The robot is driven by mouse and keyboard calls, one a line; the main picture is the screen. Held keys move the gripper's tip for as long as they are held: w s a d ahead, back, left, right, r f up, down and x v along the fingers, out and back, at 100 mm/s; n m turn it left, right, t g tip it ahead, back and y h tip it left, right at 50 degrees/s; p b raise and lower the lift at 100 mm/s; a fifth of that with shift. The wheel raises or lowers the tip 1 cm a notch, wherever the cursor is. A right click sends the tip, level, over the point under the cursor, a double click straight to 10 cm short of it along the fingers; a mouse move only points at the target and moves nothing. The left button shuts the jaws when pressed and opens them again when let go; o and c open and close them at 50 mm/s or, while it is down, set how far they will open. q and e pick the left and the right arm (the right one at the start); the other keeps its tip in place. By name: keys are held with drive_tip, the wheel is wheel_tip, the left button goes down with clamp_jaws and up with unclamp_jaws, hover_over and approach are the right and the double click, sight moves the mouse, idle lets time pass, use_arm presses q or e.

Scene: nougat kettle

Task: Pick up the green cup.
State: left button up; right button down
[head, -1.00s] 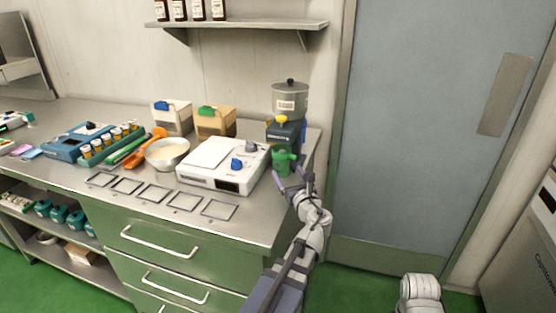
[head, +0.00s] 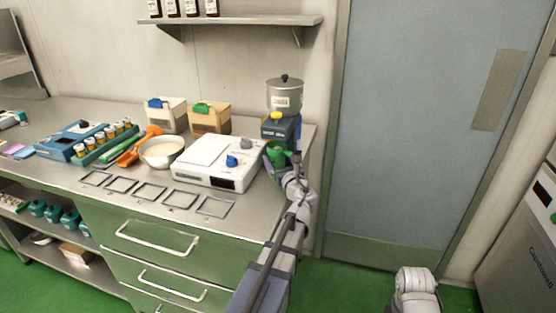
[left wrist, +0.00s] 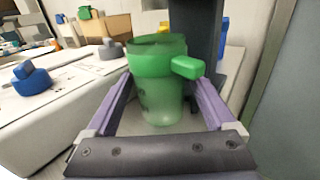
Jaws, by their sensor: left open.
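The green cup (head: 277,155) stands upright at the right end of the counter, in front of the grinder-like machine (head: 283,110). In the left wrist view the green cup (left wrist: 157,80) is see-through, with a solid green rim band and a handle pointing right. My left gripper (head: 281,162) is at the cup. In the left wrist view its two purple fingers (left wrist: 160,95) are open, one on each side of the cup, which stands between them. I cannot tell whether they touch it.
A white scale-like device (head: 214,165) with a blue knob stands just left of the cup. A bowl (head: 161,153) and two boxes are further left. The grey door (head: 410,130) is right of the counter.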

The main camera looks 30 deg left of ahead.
use_arm(q)
drive_tip(key=shift+w+a, duration=0.35)
drive_tip(key=shift+a, duration=0.15)
drive_tip(key=shift+c, duration=0.4)
drive_tip(key=shift+d, duration=0.1)
clamp_jaws()
